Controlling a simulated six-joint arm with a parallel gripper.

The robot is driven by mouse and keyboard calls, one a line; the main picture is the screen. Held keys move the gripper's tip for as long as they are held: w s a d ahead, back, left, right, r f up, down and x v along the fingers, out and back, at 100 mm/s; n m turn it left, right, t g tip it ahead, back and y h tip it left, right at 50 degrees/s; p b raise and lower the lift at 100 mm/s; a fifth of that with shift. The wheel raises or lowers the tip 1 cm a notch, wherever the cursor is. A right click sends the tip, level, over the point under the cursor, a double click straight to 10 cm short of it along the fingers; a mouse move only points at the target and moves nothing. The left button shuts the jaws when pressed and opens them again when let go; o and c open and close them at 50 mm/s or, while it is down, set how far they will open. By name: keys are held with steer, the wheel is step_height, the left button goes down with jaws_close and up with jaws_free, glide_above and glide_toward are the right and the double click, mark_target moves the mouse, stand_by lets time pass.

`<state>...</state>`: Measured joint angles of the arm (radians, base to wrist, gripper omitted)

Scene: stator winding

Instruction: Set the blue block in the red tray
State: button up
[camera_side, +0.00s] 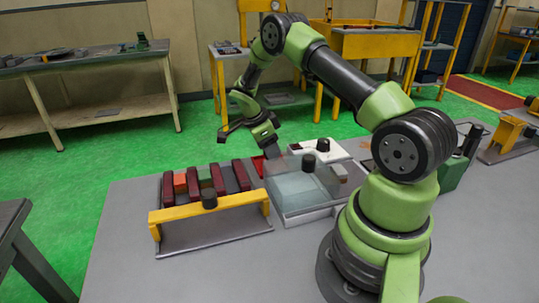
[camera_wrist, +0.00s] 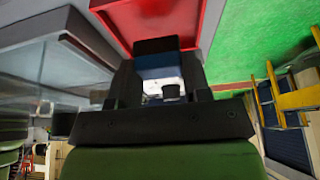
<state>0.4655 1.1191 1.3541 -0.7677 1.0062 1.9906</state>
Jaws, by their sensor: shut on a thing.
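The blue block (camera_wrist: 157,66) sits between the two fingers of my gripper (camera_wrist: 157,84) in the wrist view; its face toward the top of the picture is dark. My gripper is shut on it. The red tray (camera_wrist: 205,22) lies just beyond the block at the top of the wrist view, and the block overlaps its edge there. I cannot tell whether they touch. In the side view my gripper (camera_side: 272,148) points down near a small visible red part of the tray (camera_side: 259,166). The block cannot be made out in the side view.
A yellow-fronted rack (camera_side: 210,217) with dark red, orange and green blocks stands left of the tray. The grey table's front left (camera_side: 125,245) is clear.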

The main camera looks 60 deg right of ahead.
steer(key=shift+f, duration=1.2)
steer(key=o, duration=0.9)
steer(key=shift+f, duration=0.1)
steer(key=shift+o, duration=0.2)
